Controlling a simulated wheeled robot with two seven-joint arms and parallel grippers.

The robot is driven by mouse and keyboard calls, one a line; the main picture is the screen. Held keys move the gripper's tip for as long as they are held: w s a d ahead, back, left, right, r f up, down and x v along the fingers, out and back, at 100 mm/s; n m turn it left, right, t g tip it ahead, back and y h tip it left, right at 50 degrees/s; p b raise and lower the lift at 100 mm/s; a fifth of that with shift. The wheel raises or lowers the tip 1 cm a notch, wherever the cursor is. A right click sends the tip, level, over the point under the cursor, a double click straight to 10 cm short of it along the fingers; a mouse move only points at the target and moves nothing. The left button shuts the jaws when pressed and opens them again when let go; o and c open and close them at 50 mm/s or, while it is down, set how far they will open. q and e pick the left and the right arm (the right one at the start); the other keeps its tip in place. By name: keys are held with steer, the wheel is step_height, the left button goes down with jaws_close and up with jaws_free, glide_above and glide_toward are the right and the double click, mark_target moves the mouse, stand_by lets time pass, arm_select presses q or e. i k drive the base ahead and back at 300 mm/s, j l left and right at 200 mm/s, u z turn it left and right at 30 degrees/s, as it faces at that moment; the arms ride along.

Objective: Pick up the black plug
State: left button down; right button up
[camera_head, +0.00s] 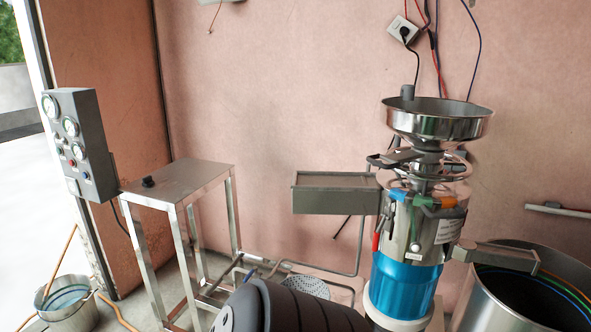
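A small black plug-like piece (148,181) lies on the left front part of the small metal table's top (185,180). It is too small to make out its prongs. Another black plug (404,32) sits in the grey wall socket (398,24) at the upper right, with a black cord hanging down from it. Neither of my grippers shows in the head view, and nothing is seen touching either plug.
A grey gauge panel (80,145) stands left of the table. A steel grinding machine with a blue base (402,287) and wide funnel (437,122) stands right. A bucket (68,312) is at lower left, a steel drum (490,305) at lower right. The tabletop is otherwise clear.

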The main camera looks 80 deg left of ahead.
mark_target(147, 181)
steer(key=u, duration=3.6)
